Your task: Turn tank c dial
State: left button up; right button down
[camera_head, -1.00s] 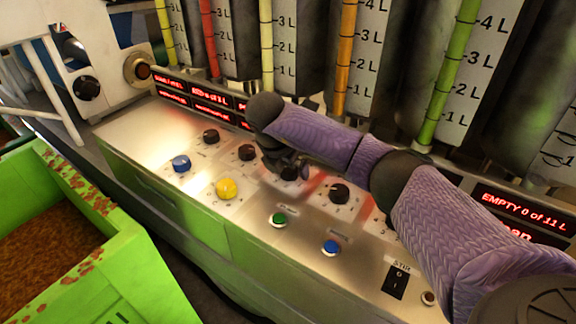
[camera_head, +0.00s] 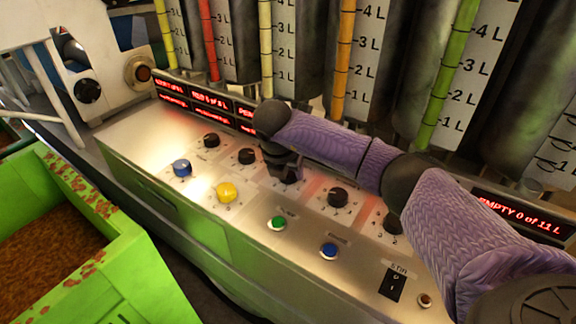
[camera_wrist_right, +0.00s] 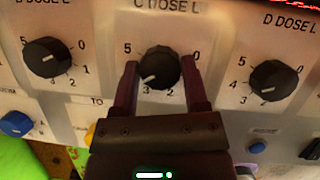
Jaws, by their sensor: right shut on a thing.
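The tank C dial (camera_wrist_right: 159,68) is a black round knob under the label "C DOSE L" in the right wrist view. Its white pointer mark faces lower left, near 3 to 4. My right gripper (camera_wrist_right: 158,85) has one finger on each side of this knob and is shut on it. In the head view my right gripper (camera_head: 284,165) is over the dial on the metal panel, and the dial is mostly hidden behind it. My left gripper is not in view.
The B dial (camera_wrist_right: 49,57) and D dial (camera_wrist_right: 273,74) flank the C dial closely. A stir switch (camera_head: 391,284) is at lower right. A green bin (camera_head: 130,262) stands at left.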

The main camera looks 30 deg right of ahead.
jog(key=n+t+p, duration=0.1)
jog(key=n, duration=0.2)
jog(key=shift+n+y, duration=0.3)
jog(key=shift+y, duration=0.1)
jog(key=n, duration=0.2)
jog(key=n+y, duration=0.1)
jog(key=n, duration=0.1)
jog(key=shift+d+n+t+y, duration=0.1)
jog(key=shift+n+t+y, duration=0.2)
jog(key=shift+t, duration=0.1)
jog(key=n+y, duration=0.1)
jog(key=n, duration=0.2)
jog(key=n+y, duration=0.1)
jog(key=n, duration=0.2)
jog(key=shift+d+y, duration=0.1)
jog(key=shift+y, duration=0.2)
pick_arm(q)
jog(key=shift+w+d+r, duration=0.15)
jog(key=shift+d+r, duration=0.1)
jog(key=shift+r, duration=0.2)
pick_arm(e)
jog(key=shift+n, duration=0.5)
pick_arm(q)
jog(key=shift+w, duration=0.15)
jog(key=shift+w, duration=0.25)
